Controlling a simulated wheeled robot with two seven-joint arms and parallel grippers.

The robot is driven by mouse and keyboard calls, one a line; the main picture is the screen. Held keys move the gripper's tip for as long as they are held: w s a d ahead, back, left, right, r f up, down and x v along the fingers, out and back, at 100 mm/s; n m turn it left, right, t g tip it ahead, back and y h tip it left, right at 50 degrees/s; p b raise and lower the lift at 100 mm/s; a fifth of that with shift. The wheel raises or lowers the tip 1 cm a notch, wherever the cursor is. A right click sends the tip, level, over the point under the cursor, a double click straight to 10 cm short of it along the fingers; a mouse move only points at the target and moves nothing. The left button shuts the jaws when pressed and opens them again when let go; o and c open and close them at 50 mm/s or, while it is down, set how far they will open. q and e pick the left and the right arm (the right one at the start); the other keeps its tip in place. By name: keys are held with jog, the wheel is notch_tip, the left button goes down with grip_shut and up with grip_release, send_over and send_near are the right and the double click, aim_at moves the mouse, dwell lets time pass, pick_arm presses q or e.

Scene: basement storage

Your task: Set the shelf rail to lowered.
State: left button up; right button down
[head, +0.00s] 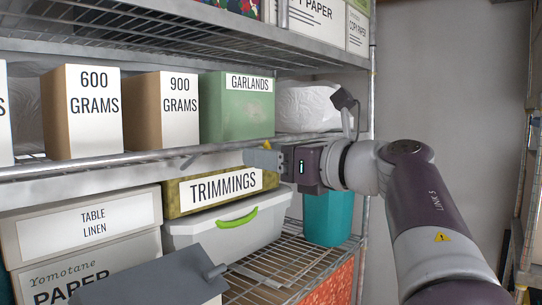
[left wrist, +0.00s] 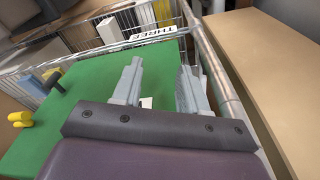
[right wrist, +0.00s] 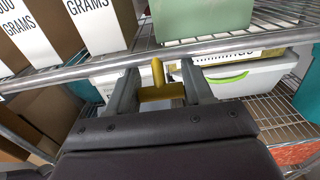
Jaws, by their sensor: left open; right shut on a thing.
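The shelf rail is a grey metal bar (head: 100,161) along the front edge of the middle shelf. It also crosses the right wrist view (right wrist: 60,74). A yellow handle (right wrist: 161,93) shows between the fingers of my right gripper (right wrist: 160,78), just at the bar. My right gripper is shut on this handle, and in the head view the gripper (head: 262,157) is at the shelf front, below the green garlands box. The fingers partly hide the handle there. My left gripper (left wrist: 158,88) is open, with its empty fingers over a green surface in the left wrist view.
Gram-labelled boxes (head: 82,110) and the green garlands box (head: 236,106) stand behind the rail. Below are a trimmings box (head: 220,188), a grey bin with a green handle (head: 220,226) and a teal bin (head: 326,216). A shelf post (head: 371,90) stands at the right.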

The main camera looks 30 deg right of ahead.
jog(key=shift+w+a+f+t+y+b, duration=0.1)
jog(key=shift+f+t+y+b, duration=0.65)
jog(key=shift+b, duration=3.1)
jog(key=shift+w+d+f+t+y+b, duration=0.15)
jog(key=shift+f+t+b, duration=1.1)
jog(key=shift+b, duration=2.55)
jog(key=shift+w+a+f+t+y+b, duration=0.15)
jog(key=shift+f+t+y+b, duration=0.3)
jog(key=shift+t+b, duration=2.35)
jog(key=shift+r+g+b, duration=0.1)
jog(key=shift+g+b, duration=0.95)
jog(key=shift+g, duration=0.05)
jog(key=shift+y, duration=0.25)
jog(key=c, duration=0.5)
grip_release()
jog(key=shift+s, duration=0.1)
